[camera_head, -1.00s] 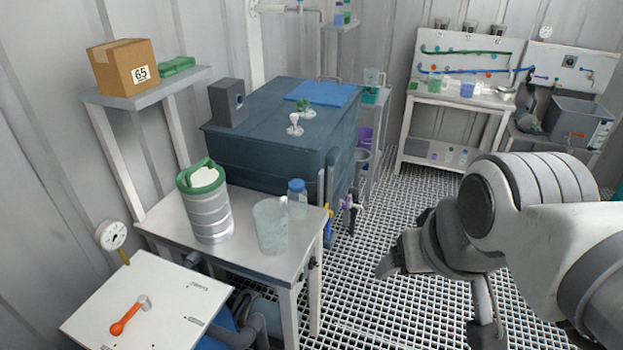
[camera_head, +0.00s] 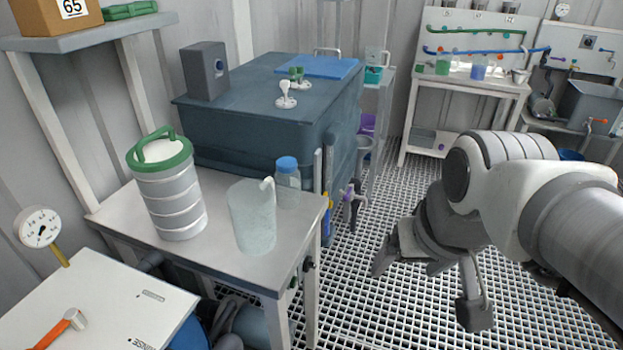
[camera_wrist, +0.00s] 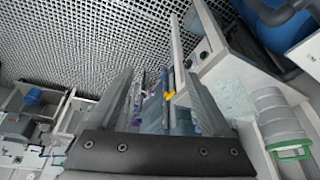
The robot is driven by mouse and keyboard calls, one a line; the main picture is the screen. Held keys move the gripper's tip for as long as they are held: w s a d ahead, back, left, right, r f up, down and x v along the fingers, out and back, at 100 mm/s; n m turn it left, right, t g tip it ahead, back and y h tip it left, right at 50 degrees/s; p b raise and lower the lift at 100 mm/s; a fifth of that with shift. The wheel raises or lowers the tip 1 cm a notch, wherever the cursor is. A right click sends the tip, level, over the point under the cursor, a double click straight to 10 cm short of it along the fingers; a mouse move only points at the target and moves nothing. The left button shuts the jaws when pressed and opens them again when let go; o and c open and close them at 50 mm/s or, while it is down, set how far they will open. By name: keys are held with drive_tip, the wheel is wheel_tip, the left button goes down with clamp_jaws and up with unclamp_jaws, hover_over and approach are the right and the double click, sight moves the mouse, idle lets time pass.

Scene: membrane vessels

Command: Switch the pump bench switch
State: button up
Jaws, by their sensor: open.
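No part is clearly marked as the pump bench switch. At the back right, a grey-white panel carries a small dark square fitting with a round front (camera_head: 588,42), too small to read. At the near left, a white panel (camera_head: 110,300) carries an orange-handled lever (camera_head: 62,328), cut by the frame's edge. My gripper (camera_head: 408,262) is over the grated floor, right of the near table and well short of the back panel. In the wrist view my gripper (camera_wrist: 158,75) has its two fingers spread with nothing held between them.
The near table (camera_head: 250,262) bears a green-lidded metal canister (camera_head: 172,195), a clear beaker (camera_head: 252,218) and a blue-capped bottle (camera_head: 288,172). A large dark tank (camera_head: 240,145) stands behind. A white bench (camera_head: 480,78) is at the back. The grated floor (camera_head: 385,315) between is open.

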drive_tip(key=w+f+m+g+y, duration=0.2)
drive_tip(key=w+f+g, duration=0.2)
drive_tip(key=w+f, duration=0.15)
drive_tip(key=m+t+y, duration=0.6)
drive_tip(key=m+y, duration=0.8)
drive_tip(key=y, duration=0.1)
approach(314, 265)
drive_tip(key=b+x, duration=0.1)
drive_tip(key=x, duration=0.3)
drive_tip(key=b+x, duration=0.1)
drive_tip(key=x, duration=0.4)
drive_tip(key=shift+w+a+f, duration=0.1)
drive_tip(key=shift+w+f, duration=0.1)
drive_tip(key=shift+f, duration=0.05)
clamp_jaws()
